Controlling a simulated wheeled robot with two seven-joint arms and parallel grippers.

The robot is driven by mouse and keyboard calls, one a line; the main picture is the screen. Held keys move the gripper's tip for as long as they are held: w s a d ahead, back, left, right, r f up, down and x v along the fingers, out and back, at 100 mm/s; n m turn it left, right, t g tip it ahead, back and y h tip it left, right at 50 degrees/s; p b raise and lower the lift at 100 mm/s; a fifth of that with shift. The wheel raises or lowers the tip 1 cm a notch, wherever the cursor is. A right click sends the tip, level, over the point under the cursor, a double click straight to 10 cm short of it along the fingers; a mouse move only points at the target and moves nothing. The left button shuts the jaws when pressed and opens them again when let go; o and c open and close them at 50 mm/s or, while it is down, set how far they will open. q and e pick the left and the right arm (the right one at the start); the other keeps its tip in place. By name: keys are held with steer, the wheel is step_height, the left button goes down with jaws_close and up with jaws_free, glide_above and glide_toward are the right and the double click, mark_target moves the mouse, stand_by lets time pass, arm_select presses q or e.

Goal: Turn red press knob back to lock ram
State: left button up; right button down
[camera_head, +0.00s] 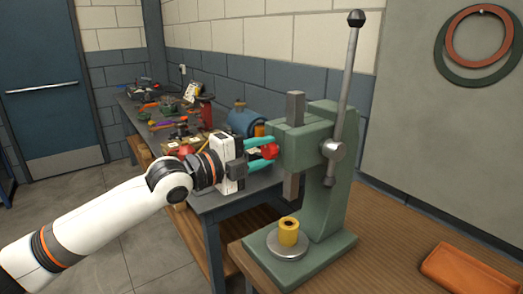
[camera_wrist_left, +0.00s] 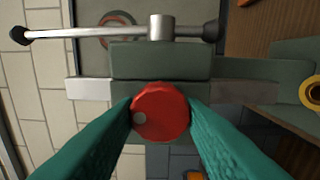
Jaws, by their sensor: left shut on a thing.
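The red press knob (camera_head: 270,151) sits on the left side of the green arbor press head (camera_head: 298,146). My left gripper (camera_head: 263,148) is shut on the knob, its teal fingers on either side of it. In the left wrist view the round red knob (camera_wrist_left: 160,111) with a pale dot at its lower left lies between the two fingertips. The grey ram (camera_head: 293,108) stands upright through the press head. The press lever (camera_head: 346,90) points up with a black ball on top. My right gripper is not in view.
A yellow bushing (camera_head: 288,232) stands on the round plate (camera_head: 287,245) of the press base, below the ram. An orange tray (camera_head: 458,272) lies at the right of the wooden bench (camera_head: 390,235). A cluttered bench (camera_head: 150,115) stands behind my left arm.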

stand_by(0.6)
arm_select(q)
steer(key=o, duration=1)
steer(key=shift+s+a+f, duration=0.1)
steer(key=shift+s+a, duration=0.2)
steer(key=shift+a, duration=0.15)
steer(key=b+v, duration=0.1)
steer(key=v, duration=1)
